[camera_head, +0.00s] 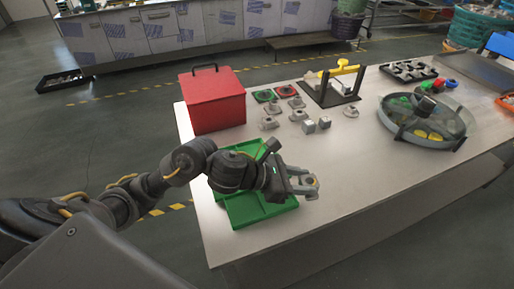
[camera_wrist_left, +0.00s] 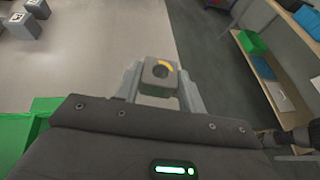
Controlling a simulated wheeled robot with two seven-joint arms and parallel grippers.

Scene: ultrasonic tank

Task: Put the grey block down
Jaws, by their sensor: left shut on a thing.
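My left gripper (camera_head: 304,186) is shut on a grey block and holds it above the table, just right of the green tray (camera_head: 262,212). In the left wrist view the grey block (camera_wrist_left: 158,84) sits between the two fingers (camera_wrist_left: 158,80), with a dark round hole and a yellow-orange mark on its upper face. The table (camera_head: 350,165) is pale and bare around the gripper. The gap between block and table cannot be judged exactly. My right gripper is not in view.
A red box (camera_head: 215,103) with a handle stands behind the green tray. Two grey blocks (camera_head: 308,127) and several grey fittings (camera_head: 268,123) lie mid-table. The table's front edge is close to the gripper.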

